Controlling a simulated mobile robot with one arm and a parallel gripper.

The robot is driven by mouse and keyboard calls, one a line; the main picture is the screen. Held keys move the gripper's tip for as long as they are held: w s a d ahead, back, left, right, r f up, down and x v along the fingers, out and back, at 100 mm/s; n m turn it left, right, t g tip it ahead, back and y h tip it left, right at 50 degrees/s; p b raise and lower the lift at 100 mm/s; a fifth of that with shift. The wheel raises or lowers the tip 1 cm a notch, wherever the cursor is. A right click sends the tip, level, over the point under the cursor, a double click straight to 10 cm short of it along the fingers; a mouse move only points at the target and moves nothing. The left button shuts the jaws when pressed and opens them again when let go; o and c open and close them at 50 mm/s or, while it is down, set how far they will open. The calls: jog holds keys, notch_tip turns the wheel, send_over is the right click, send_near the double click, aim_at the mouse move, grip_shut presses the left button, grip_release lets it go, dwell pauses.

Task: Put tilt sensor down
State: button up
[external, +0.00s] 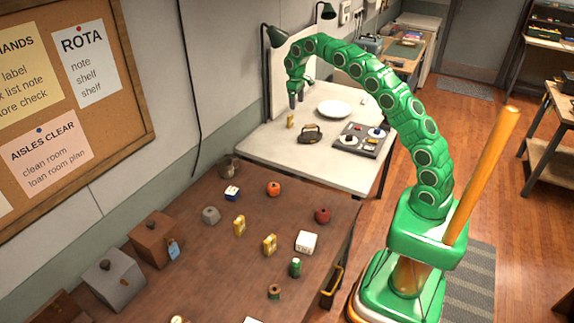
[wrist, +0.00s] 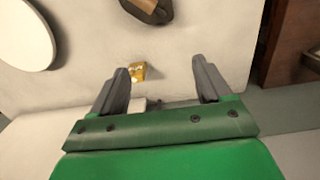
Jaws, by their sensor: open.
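A small yellow block (external: 290,121), which looks like the tilt sensor, stands on the white table (external: 262,149) near its left edge. In the wrist view the yellow block (wrist: 138,71) is just inside the left fingertip, with a darker marking on its face. My gripper (external: 296,101) is above the table close to the block, fingers pointing down. In the wrist view my gripper (wrist: 160,66) has its fingers wide apart with nothing held between them.
A white plate (external: 334,109), a dark handled object (external: 310,134) and a grey tray (external: 376,141) with several items share the white table. The brown table (external: 210,276) in front holds several small objects.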

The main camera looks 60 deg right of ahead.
jog(key=s+a+r, duration=0.4)
jog(key=s+a, duration=0.2)
jog(key=s, duration=0.6)
jog(key=s+a+r, duration=0.4)
jog(key=s+a, duration=0.2)
jog(key=s, duration=0.6)
jog(key=s+a+f, duration=0.2)
jog(key=s, duration=0.8)
jog(key=s+a+f+g, duration=0.1)
jog(key=s+a+f, duration=0.1)
jog(key=s, duration=0.8)
jog(key=s+a+f, duration=0.2)
jog(key=s+a, duration=0.1)
jog(key=s, duration=0.7)
jog(key=shift+s+f, duration=0.15)
